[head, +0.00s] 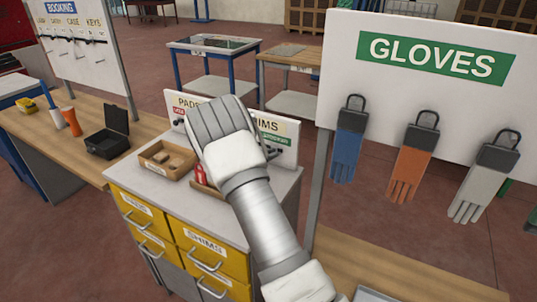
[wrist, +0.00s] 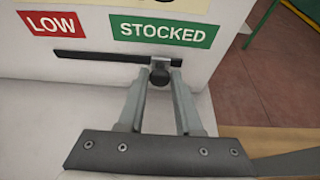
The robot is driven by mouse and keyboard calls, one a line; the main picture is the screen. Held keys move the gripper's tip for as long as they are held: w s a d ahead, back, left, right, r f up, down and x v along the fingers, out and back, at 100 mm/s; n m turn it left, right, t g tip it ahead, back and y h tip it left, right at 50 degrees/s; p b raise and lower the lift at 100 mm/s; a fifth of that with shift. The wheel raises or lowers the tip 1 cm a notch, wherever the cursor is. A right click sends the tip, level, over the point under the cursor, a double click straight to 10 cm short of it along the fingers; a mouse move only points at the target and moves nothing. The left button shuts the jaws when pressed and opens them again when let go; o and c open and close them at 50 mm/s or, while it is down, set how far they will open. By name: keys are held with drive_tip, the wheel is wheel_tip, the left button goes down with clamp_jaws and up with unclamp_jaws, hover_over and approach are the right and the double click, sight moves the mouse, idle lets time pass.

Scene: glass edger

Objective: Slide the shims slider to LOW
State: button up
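The shims slider's black knob (wrist: 160,77) sits at the right end of a dark horizontal slot (wrist: 85,57) in a white panel, in the wrist view. A red LOW label (wrist: 54,24) is above the slot's left part, and a green STOCKED label (wrist: 163,31) is above its right part, over the knob. My gripper (wrist: 161,80) has one finger on each side of the knob, and the knob fills the gap between the fingertips.
The board stands on a grey cabinet top (head: 140,183) with yellow drawers (head: 205,250). A wooden tray (head: 155,160) and a red item (head: 200,174) are left of my arm. A gloves board (head: 345,75) with hanging gloves stands to the right. The slot left of the knob looks clear.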

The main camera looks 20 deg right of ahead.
clamp_jaws()
idle(1.1)
